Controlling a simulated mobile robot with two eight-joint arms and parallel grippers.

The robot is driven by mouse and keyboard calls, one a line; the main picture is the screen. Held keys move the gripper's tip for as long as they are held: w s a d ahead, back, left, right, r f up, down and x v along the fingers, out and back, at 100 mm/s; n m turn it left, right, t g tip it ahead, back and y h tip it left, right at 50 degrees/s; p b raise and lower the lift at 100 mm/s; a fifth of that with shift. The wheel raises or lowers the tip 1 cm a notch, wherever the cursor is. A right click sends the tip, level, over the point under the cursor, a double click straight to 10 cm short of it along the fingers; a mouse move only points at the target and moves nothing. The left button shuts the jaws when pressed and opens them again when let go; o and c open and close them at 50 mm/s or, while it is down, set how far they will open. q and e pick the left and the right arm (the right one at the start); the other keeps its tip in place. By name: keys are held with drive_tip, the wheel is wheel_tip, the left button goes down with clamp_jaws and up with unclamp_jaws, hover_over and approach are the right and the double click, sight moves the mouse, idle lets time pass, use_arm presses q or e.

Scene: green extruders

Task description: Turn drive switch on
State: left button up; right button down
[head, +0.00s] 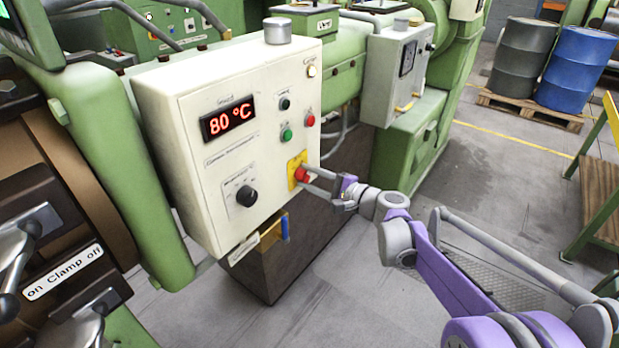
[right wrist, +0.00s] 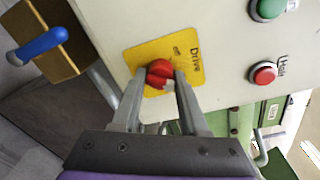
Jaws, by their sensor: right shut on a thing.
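The drive switch is a red rotary knob (head: 301,174) on a yellow plate (head: 292,166), low on the right side of the cream control box (head: 195,150). In the right wrist view the red knob (right wrist: 159,73) sits on the yellow plate (right wrist: 140,54), which reads "Drive" and "off". My right gripper (head: 308,178) is at the knob, its fingers on either side and shut on it. The fingers (right wrist: 158,85) hide parts of the knob's sides, and its exact pointing is hard to read. My left gripper is not in view.
A red button (head: 310,120) and a green button (head: 287,134) are above the switch. A black dial (head: 246,196) is to its left, and a display reads 80 °C. A blue-handled lever (head: 285,229) is below the box. Floor to the right is mostly open.

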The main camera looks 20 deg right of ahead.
drive_tip(key=shift+r, duration=0.15)
drive_tip(key=shift+c, duration=2.3)
unclamp_jaws()
drive_tip(key=v, duration=1)
drive_tip(key=shift+s+d+b, duration=0.25)
drive_tip(key=shift+s+b, duration=0.05)
drive_tip(key=shift+s, duration=0.05)
drive_tip(key=s+a+f+n+g+h+p, duration=0.25)
drive_tip(key=s+a+f+n+g, duration=0.4)
drive_tip(key=s+a, duration=0.4)
drive_tip(key=s+d+f+n+g+h+p, duration=0.1)
drive_tip(key=s+f+n+h, duration=0.3)
drive_tip(key=s, duration=0.4)
drive_tip(key=s+d+f+n+g+h, duration=0.1)
drive_tip(key=s+d+f+n+h, duration=0.2)
drive_tip(key=s, duration=0.5)
drive_tip(key=shift+s+f+n+h+p, duration=0.15)
drive_tip(key=shift+f+n+h+p, duration=0.3)
drive_tip(key=shift+n, duration=0.6)
